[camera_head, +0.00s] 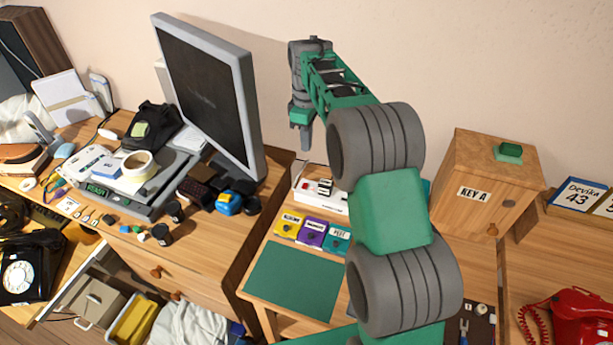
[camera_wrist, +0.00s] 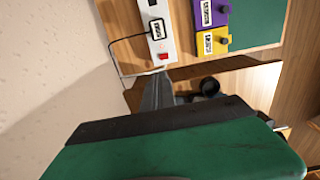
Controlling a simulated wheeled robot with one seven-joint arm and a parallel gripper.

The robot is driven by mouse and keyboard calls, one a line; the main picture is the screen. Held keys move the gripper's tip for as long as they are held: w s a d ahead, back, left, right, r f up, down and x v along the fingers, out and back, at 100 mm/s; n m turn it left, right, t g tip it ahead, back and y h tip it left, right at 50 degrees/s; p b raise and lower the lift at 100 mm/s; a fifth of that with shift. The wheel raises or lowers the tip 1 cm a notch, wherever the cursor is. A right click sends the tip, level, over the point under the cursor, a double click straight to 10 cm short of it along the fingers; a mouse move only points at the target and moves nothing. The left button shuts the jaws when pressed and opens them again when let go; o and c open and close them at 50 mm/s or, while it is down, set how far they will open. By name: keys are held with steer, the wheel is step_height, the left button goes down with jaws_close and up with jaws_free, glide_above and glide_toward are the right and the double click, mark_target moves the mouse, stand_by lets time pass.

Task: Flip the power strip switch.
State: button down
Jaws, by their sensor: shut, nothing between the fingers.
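The white power strip (camera_head: 310,201) lies at the back of the middle desk in the head view, partly behind my arm on its right side. It also shows in the wrist view (camera_wrist: 167,42), with a red switch (camera_wrist: 162,57) near its lower end and a labelled black plug (camera_wrist: 157,29) above that. My gripper (camera_head: 305,148) points down above and behind the strip's left end. In the wrist view my gripper (camera_wrist: 158,76) is shut and empty, its fingertips just below the switch end of the strip. I cannot tell whether they touch it.
Yellow (camera_head: 290,224), purple (camera_head: 311,233) and teal (camera_head: 337,238) labelled boxes sit in front of the strip. A green mat (camera_head: 292,279) lies nearer. A monitor (camera_head: 210,90) stands left, a wooden KEY A box (camera_head: 490,185) right. A dark cable runs beside the strip.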

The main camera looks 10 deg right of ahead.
mark_target(307, 183)
step_height(307, 183, down, 13)
steer(key=shift+p, duration=1.15)
steer(key=shift+f, duration=0.55)
steer(key=shift+f+b, duration=0.3)
steer(key=shift+b, duration=0.15)
